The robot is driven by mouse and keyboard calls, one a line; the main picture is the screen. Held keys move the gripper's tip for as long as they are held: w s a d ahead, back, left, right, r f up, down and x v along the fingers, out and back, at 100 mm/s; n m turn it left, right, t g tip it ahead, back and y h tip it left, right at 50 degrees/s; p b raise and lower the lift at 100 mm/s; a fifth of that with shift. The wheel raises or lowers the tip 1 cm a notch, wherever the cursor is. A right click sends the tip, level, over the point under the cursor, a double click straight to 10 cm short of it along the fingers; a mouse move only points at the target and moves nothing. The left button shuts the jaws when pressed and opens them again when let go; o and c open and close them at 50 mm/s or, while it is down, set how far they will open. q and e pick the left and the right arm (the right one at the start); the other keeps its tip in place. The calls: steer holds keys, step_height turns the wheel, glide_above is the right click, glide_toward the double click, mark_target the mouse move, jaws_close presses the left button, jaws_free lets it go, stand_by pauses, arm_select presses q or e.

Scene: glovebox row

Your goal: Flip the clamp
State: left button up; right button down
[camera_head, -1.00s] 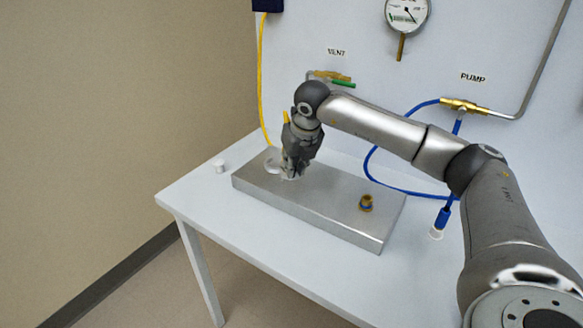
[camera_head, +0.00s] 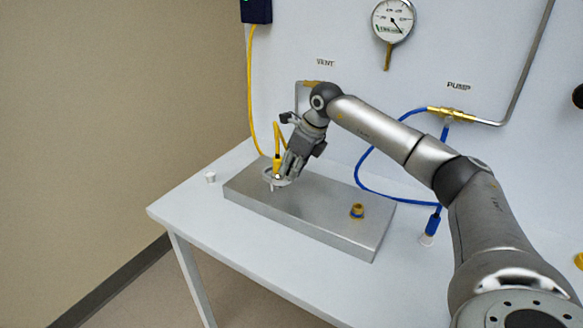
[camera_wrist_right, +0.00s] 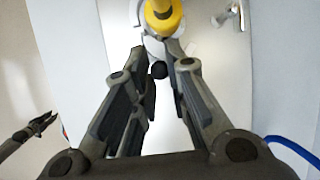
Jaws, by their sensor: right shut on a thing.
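The clamp (camera_head: 270,180) is a pale ring around the base of a yellow hose end on the left part of the metal block. A small pale piece hangs from its front edge. In the right wrist view the pale ring (camera_wrist_right: 153,45) lies below the yellow hose end (camera_wrist_right: 163,16). My right gripper (camera_head: 286,176) leans over the block from the right and is shut at the clamp's side. Its fingertips (camera_wrist_right: 160,62) nearly meet near a dark round part; exactly what they grip is partly hidden. A dark jaw, apparently my left gripper (camera_wrist_right: 42,124), shows in the right wrist view.
The metal block (camera_head: 310,211) carries a brass port (camera_head: 357,211) on its right. A white cap (camera_head: 210,177) stands left of it. A blue hose (camera_head: 365,160) lies behind and right. The gauge (camera_head: 393,20) hangs on the wall. The table's front left is clear.

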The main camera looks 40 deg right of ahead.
stand_by(0.4)
steer(key=c, duration=1.4)
jaws_free()
steer(key=shift+a, duration=0.1)
steer(key=shift+c, duration=0.2)
steer(key=v, duration=1.2)
steer(key=shift+w, duration=0.1)
